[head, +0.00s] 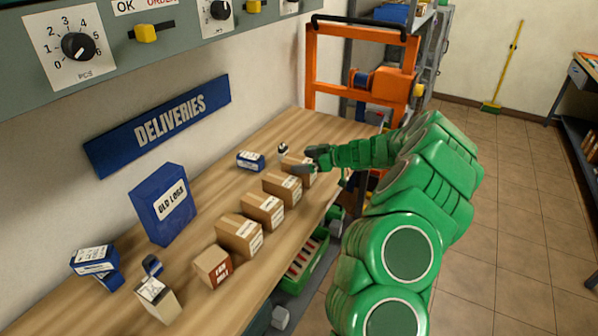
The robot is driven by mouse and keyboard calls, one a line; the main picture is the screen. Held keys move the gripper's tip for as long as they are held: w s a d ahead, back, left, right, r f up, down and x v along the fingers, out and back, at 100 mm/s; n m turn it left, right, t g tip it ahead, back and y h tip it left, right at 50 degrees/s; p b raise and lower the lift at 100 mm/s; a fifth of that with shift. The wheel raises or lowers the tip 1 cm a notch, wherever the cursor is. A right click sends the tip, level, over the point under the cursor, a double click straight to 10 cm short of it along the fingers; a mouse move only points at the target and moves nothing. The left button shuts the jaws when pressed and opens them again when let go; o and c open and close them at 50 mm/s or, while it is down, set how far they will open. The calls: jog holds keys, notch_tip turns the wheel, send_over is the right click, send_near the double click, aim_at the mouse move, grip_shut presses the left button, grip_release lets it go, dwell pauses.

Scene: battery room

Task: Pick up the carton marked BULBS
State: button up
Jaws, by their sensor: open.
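A row of brown cartons stands on the wooden bench (190,300): a near one (240,236), two middle ones (263,209) (282,187), and a far one (296,165). Each middle or near carton shows a white label, but the print is too small to read, so I cannot tell which is marked BULBS. A smaller carton with a red label (213,267) stands at the near end of the row. My gripper (311,161) is open at the far carton, partly covering it. I cannot tell whether its fingers are around, touching or just above that carton.
A blue OLD LOGS box (161,204), blue-and-white packs (95,261) (251,161) and an open-topped small box (157,298) stand on the bench. An orange frame (361,75) rises beyond its far end. A green crate (305,257) sits below. Tiled floor at right is clear.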

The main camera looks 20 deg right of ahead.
jog(key=shift+x, duration=1.4)
jog(key=c, duration=1.3)
jog(key=shift+d, duration=0.1)
